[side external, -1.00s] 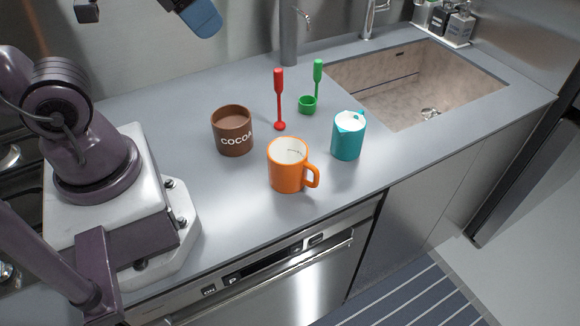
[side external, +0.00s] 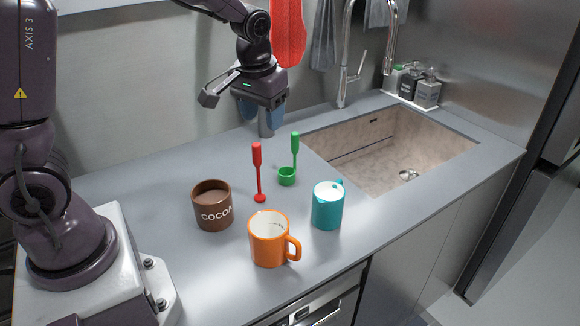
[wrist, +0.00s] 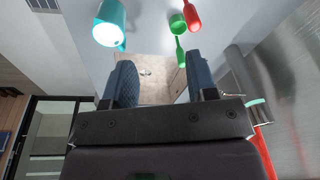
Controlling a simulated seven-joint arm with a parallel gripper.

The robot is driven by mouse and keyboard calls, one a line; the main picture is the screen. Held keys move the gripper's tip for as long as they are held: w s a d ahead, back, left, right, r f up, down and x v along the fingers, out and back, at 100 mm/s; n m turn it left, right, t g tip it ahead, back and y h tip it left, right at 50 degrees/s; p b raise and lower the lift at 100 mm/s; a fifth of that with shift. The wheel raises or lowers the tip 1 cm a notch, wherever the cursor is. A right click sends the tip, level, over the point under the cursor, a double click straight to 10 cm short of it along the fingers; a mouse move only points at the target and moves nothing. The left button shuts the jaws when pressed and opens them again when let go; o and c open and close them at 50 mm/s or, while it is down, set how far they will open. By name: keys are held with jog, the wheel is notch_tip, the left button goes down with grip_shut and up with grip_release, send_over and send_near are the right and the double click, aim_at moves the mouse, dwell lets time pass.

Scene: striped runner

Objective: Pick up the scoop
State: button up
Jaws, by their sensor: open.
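The green scoop (side external: 287,176) stands on the grey counter with its cup down and its handle up, near the sink's left corner. In the wrist view its cup (wrist: 178,24) and handle show at the top, right of centre. My gripper (side external: 263,116) is above the back of the counter, behind and above the scoop, with its blue fingers apart. In the wrist view the open gripper (wrist: 161,80) has nothing between its fingers, and the scoop appears beyond them.
A red long-handled tool (side external: 258,172) stands left of the scoop. A cocoa mug (side external: 211,207), an orange mug (side external: 268,243) and a teal jug (side external: 327,207) stand in front. The sink (side external: 400,150) lies right.

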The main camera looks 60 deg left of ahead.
aim_at(295, 134)
jog(key=w+a+f+n, duration=0.1)
jog(key=w+a+f, duration=0.1)
jog(key=w+f, duration=0.1)
jog(key=w+a+f+n+t+y, duration=0.1)
jog(key=w+a+f+n, duration=0.1)
jog(key=w+a+f, duration=0.1)
jog(key=w+a+f+n+y, duration=0.1)
jog(key=w+a+f+n, duration=0.1)
jog(key=w, duration=0.4)
jog(key=shift+a+x, duration=0.15)
jog(key=shift+x, duration=0.55)
jog(key=shift+a+x, duration=0.15)
jog(key=shift+x, duration=3.5)
jog(key=shift+w+a+r, duration=0.15)
jog(key=shift+w, duration=0.05)
grip_shut()
